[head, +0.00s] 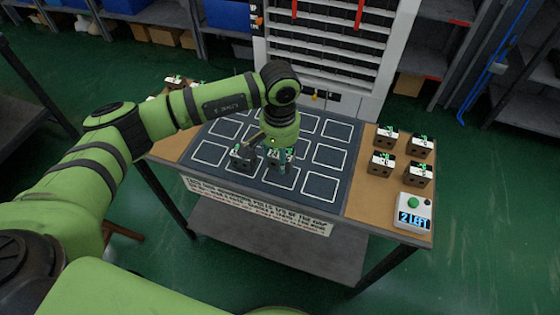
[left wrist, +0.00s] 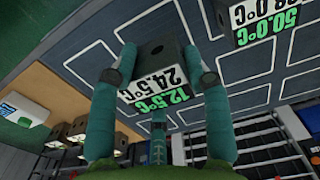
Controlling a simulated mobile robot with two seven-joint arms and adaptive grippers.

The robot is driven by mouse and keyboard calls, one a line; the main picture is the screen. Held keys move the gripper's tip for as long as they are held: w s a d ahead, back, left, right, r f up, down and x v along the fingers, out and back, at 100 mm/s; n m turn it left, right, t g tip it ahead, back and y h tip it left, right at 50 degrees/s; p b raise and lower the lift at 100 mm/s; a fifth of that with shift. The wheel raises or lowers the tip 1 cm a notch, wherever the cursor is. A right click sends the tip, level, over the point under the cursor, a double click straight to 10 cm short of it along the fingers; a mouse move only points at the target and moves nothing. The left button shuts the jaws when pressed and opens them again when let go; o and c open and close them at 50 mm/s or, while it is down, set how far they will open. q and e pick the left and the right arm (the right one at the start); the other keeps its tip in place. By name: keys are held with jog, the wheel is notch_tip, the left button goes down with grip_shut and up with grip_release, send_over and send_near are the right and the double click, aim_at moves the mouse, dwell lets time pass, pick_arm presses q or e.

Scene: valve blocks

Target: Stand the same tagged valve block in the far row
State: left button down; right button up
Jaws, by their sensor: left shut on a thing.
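My left gripper (head: 281,156) is over the dark mat (head: 335,172) of white-outlined squares, near the front row. It is shut on a dark valve block (left wrist: 155,50), one teal finger on each side in the left wrist view. The block's white and green tag reads 24.5°C and 12.5°C. I cannot tell whether it touches the mat. A second tagged block (head: 242,158) stands just left of it in the front row; in the left wrist view it shows at the top right (left wrist: 240,36), tag partly cut off. The far-row squares that show look empty. My right gripper is out of view.
Several tagged blocks (head: 382,163) stand on the brown strip at right, near a white box (head: 413,211) with a green button and display "2 LEFT". More blocks at the far left are partly hidden by my arm.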

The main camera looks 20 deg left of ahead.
pick_arm(q)
notch_tip(320, 180, down, 3)
jog(key=shift+d+f+p, duration=0.1)
jog(key=shift+f+p, duration=0.1)
jog(key=shift+p, duration=0.6)
jog(key=shift+f, duration=0.2)
jog(key=shift+f+b, duration=0.15)
jog(key=shift+b, duration=0.25)
jog(key=c, duration=0.6)
grip_release()
